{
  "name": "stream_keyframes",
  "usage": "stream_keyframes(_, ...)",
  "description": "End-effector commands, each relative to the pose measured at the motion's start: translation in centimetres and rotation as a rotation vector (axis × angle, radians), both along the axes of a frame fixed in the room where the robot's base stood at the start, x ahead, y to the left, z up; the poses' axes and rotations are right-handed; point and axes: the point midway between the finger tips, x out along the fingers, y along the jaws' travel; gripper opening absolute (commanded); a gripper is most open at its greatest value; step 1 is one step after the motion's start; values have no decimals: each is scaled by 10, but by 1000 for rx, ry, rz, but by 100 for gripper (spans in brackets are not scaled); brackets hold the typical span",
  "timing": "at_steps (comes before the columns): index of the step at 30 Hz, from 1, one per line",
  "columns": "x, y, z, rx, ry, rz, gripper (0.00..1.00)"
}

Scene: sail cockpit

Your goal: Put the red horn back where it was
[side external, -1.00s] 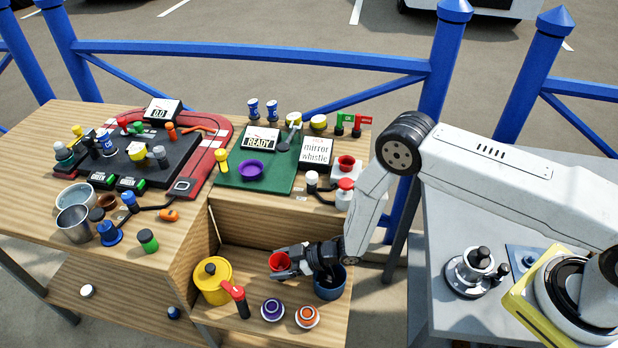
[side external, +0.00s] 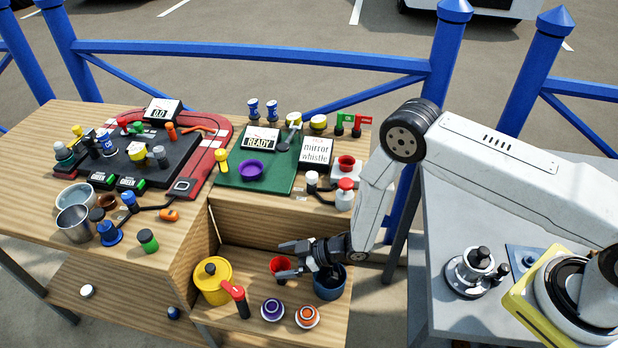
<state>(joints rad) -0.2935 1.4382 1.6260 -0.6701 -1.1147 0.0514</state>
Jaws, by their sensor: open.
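A red flared, cup-shaped piece (side external: 278,264), which looks like the red horn, stands upright on the lower wooden shelf (side external: 245,258). My gripper (side external: 281,260) is open beside it, reaching in from the right. One finger shows above the horn's rim and the other crosses in front of its lower part. I cannot tell whether the fingers still touch it. Another small red cup (side external: 346,162) stands on a white base on the upper table at the right.
A blue pot (side external: 329,284) is below my wrist. The wooden wall (side external: 270,222) rises behind.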

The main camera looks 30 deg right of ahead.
Motion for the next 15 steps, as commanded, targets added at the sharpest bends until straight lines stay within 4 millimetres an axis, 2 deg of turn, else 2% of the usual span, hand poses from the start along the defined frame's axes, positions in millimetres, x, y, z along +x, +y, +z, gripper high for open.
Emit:
stream_keyframes(3,-7,-12,7,2,1,-3,100)
stream_keyframes(15,-7,-10,54,1,-2,0,100)
